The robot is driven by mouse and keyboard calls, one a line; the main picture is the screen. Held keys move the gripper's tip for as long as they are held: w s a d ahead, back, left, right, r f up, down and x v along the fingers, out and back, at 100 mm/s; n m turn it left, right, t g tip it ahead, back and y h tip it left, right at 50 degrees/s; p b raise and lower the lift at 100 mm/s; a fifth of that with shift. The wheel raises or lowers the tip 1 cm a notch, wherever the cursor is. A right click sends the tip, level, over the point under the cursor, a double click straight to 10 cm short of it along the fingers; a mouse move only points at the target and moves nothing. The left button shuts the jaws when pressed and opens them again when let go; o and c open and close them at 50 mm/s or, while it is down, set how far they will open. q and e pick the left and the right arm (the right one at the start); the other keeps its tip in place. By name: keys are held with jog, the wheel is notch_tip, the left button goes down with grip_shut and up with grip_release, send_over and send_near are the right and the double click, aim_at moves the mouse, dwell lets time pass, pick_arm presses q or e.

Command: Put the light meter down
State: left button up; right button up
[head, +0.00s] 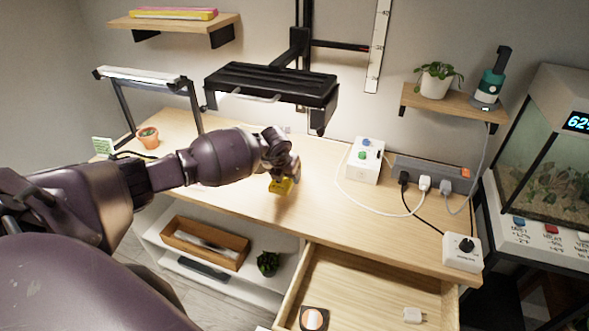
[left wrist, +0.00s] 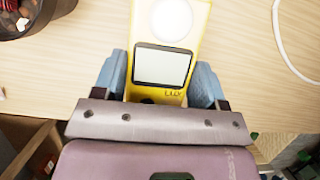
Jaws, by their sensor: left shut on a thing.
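The light meter (head: 280,187) is yellow and shows small at the end of my left arm in the head view. In the left wrist view the light meter (left wrist: 190,45) has a white round dome and a pale blank screen. My left gripper (head: 284,177) is shut on it, with a blue finger on each side of its body. The meter is over the wooden bench top (head: 325,205), near the front edge; I cannot tell whether it touches the wood. My right gripper is not in view.
A drawer (head: 362,285) stands open below the bench, holding a round-faced item and a white plug. A white box with buttons (head: 365,160), a power strip (head: 432,174) and cables occupy the right side. A black lamp (head: 272,84) hangs above.

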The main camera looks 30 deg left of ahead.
pick_arm(q)
jog(key=w, duration=0.2)
jog(key=w+a+b, duration=0.1)
jog(key=w, duration=0.4)
jog(key=shift+a+f, duration=0.15)
jog(key=shift+a, duration=0.15)
jog(key=shift+w+a+b, duration=0.1)
jog(key=shift+w+b, duration=0.15)
jog(key=shift+b, duration=0.1)
jog(key=shift+f, duration=1.6)
jog(key=shift+f, duration=0.1)
jog(key=o, duration=1)
